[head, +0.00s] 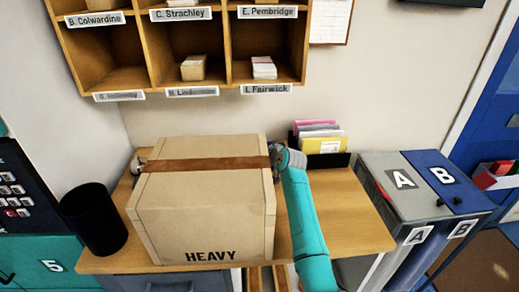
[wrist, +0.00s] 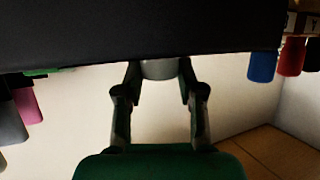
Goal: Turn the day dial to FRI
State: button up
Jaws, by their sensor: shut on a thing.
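My gripper (wrist: 161,78) reaches up in the wrist view, its two fingers closing in on a grey round knob (wrist: 162,69) under a broad black surface (wrist: 130,30). It is shut on this knob, which may be the day dial; no day lettering is readable. In the head view my teal arm runs up along the right side of a large carton marked HEAVY (head: 205,225). My gripper (head: 278,150) is at the carton's upper right edge there, its fingertips mostly hidden. No dial face shows in the head view.
The carton, with a brown strap (head: 210,165), fills much of the wooden table (head: 345,215). A black bin (head: 93,220) stands left. A black holder with envelopes (head: 322,145) stands behind my arm. Bins A and B (head: 415,190) stand right. Pigeonholes (head: 190,45) hang above.

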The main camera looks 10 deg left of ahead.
jog(key=shift+f, duration=0.1)
jog(key=o, duration=1.1)
jog(key=shift+o, duration=0.2)
jog(key=shift+v, duration=3.75)
